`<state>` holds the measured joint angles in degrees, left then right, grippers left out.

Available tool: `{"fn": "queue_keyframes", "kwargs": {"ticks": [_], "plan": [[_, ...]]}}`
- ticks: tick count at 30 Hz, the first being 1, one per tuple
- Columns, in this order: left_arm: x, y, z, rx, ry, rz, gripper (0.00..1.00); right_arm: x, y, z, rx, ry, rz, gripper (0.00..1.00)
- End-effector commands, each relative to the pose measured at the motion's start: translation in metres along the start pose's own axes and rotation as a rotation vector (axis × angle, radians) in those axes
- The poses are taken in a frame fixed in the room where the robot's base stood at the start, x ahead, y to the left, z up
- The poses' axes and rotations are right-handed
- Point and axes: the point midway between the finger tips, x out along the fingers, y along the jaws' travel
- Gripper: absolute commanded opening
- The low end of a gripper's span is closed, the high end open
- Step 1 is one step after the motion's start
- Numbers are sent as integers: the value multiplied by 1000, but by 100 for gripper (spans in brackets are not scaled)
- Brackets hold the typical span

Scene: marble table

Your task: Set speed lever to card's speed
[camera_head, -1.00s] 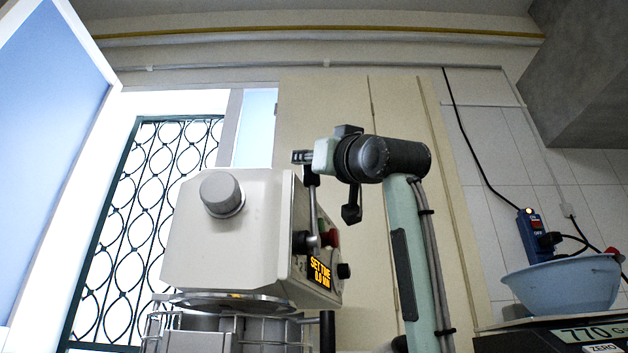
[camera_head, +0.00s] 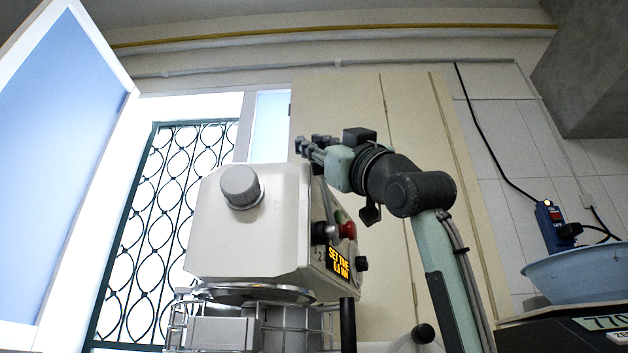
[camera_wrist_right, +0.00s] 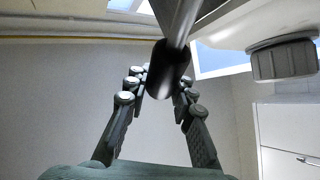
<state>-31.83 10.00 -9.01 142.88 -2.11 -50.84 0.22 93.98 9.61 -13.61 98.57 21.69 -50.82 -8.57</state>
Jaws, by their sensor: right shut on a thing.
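The white mixer (camera_head: 240,220) stands left of my right arm in the head view. Its side panel carries an orange display (camera_head: 340,262) reading SET TIME. The speed lever shows in the right wrist view as a metal rod (camera_wrist_right: 184,22) ending in a black knob (camera_wrist_right: 168,74). My right gripper (camera_head: 310,147) is level with the mixer's upper edge, and in the right wrist view its fingers (camera_wrist_right: 160,88) close around the knob from both sides. The lever's upper end is hard to make out in the head view. The card and my left gripper do not show.
A red button (camera_head: 347,230) and black knobs sit on the mixer's panel. A wire guard (camera_head: 190,325) is below the head. A blue bowl (camera_head: 585,274) rests on a black scale at the right. Tall cupboard doors (camera_head: 410,120) stand behind my arm.

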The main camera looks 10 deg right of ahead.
Motion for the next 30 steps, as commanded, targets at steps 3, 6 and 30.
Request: {"fn": "queue_keyframes", "kwargs": {"ticks": [3, 6, 30], "plan": [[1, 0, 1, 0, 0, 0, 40, -2, -4, 1, -1, 0, -8, 0], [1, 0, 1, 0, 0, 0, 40, -2, -5, 1, -1, 0, -9, 0], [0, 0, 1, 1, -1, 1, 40, -39, -2, 0, -1, 2, -4, 46]]}}
